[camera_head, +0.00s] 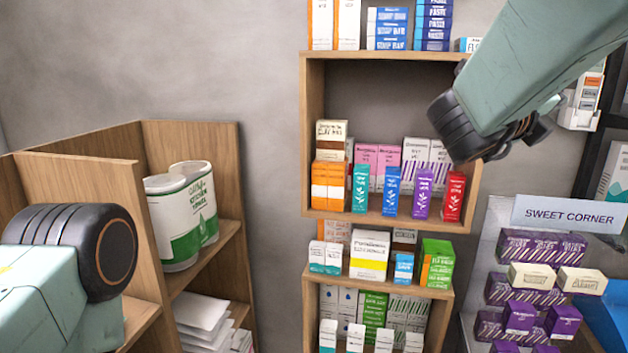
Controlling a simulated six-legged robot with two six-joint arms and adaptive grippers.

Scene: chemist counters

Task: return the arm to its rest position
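My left arm (60,290) comes in at the lower left. It is a pale green link with a large black round joint, in front of the wooden shelf unit. Its gripper is not in view. My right arm (545,60) reaches down from the upper right corner. Its dark joint (455,125) overlaps the right side of the middle wall shelf. Dark parts show behind this link, but I cannot make out any fingers. I see nothing held by either arm.
The wall shelf (390,55) holds several medicine boxes, with a small red box (453,196) below my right arm. Two white-green paper rolls (172,225) stand on the left wooden unit (190,132). A "SWEET CORNER" display (568,214) with purple boxes stands at the right.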

